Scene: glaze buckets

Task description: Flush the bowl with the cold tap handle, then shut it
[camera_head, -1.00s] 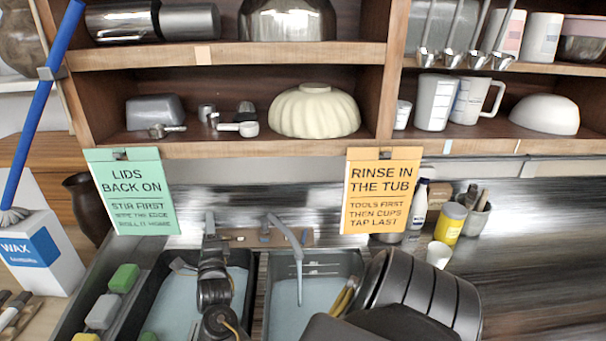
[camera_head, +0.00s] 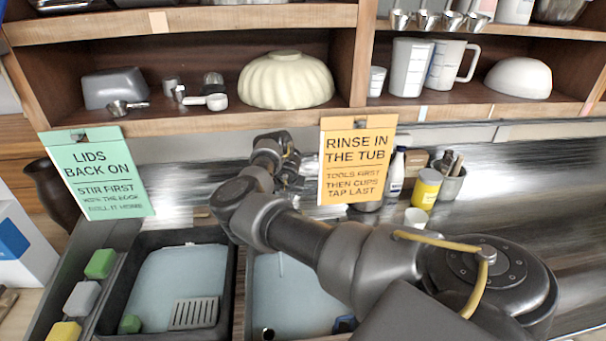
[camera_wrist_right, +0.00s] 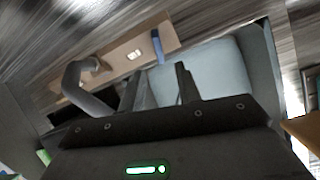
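In the right wrist view, the blue tap handle (camera_wrist_right: 157,45) stands up from a wooden board (camera_wrist_right: 115,57). My right gripper (camera_wrist_right: 159,70) is open, its two fingers apart. The handle shows beyond and between the fingertips, with no contact visible. The grey curved tap spout (camera_wrist_right: 88,85) is left of the fingers. The pale basin (camera_wrist_right: 215,68) lies to the right. In the head view, my right arm crosses the sink and hides most of the tap; the right-hand bowl (camera_head: 285,300) shows below it. I cannot tell whether water runs. My left gripper is not in view.
A left basin (camera_head: 180,270) holds a slotted grey piece (camera_head: 194,313). An orange sign (camera_head: 357,160) hangs close to my right wrist, and a green sign (camera_head: 98,175) hangs left. A yellow can (camera_head: 425,188) and white cup (camera_head: 415,217) stand at right.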

